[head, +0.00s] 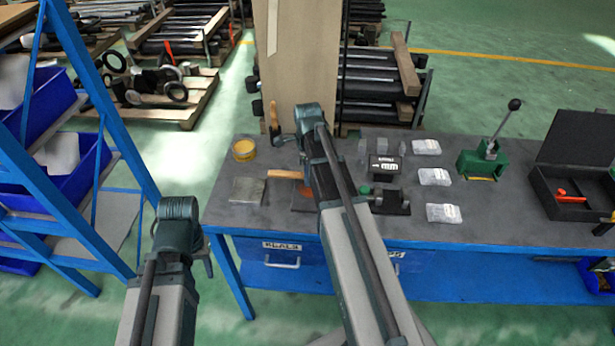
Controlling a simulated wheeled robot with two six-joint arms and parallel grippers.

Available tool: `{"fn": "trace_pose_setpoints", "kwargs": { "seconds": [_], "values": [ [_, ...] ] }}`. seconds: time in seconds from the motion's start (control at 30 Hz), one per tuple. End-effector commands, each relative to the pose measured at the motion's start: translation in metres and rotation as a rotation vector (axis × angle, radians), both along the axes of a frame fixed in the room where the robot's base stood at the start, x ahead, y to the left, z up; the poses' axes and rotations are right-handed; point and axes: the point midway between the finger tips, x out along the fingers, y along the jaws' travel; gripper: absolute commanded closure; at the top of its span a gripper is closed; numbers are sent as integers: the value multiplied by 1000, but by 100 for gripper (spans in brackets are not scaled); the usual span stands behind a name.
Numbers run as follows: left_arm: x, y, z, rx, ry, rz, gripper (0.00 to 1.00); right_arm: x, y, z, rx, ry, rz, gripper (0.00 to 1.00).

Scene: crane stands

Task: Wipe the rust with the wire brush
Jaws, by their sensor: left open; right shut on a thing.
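My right gripper (274,138) is shut on a slim tool with an orange-brown handle, which looks like the wire brush (273,112). The handle points up, above the table's back edge; its bristles cannot be made out. An orange-brown rust patch (303,190) shows on a dark plate (300,206) on the workbench, partly hidden by my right forearm. The brush is apart from the rust, up and to the left in the picture. My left gripper (205,258) is open and empty in front of the bench's left end, mostly hidden behind its wrist.
On the workbench (500,228) are a tan wooden piece (285,174), a grey metal plate (247,190), a yellow round tin (244,150), several clear bags (434,177), a green lever press (482,160) and an open black case (565,195). A blue rack (95,110) stands left.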

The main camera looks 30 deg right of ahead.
Motion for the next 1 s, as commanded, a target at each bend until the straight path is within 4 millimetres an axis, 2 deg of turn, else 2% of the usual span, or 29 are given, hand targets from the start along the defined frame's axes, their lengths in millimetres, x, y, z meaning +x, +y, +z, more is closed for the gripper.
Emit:
{"fn": "trace_pose_setpoints", "kwargs": {
  "seconds": [0.27, 0.47, 1.0],
  "values": [
    [0, 0, 2, 0, 0, 0, 50, 8, 12, 2, 0, -1, 2, 100],
    [0, 0, 2, 0, 0, 0, 50, 7, 13, 2, 0, -1, 1, 100],
    [0, 0, -2, 0, 0, 0, 50, -27, 33, -2, 1, 0, 1, 100]
  ]
}}
